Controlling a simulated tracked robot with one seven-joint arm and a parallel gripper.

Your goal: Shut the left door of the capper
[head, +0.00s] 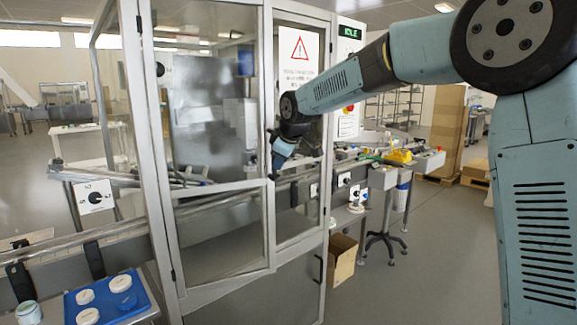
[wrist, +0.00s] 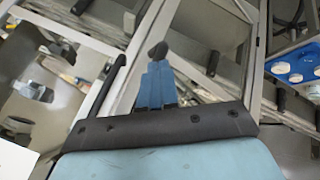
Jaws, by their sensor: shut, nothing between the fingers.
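The capper is a grey-framed cabinet with clear panels. Its left door (head: 268,110) hangs from the left post, and its lower right corner stands a little out from the front, so it looks slightly ajar. The right door (head: 325,150) beside it carries a warning sign. My gripper (head: 278,158) is at the free edge of the left door, near the right door; whether it touches either is unclear. In the wrist view its blue fingers (wrist: 157,60) are together and empty, with grey frame bars around them. A black bar handle (wrist: 100,85) lies left of the fingers.
A blue tray (head: 143,303) with white round lids stands at the lower left; it also shows in the wrist view (wrist: 316,46). A conveyor rail (head: 120,229) runs to the capper. A cardboard box (head: 342,262) and a stool (head: 382,240) stand at the right. Open floor lies front right.

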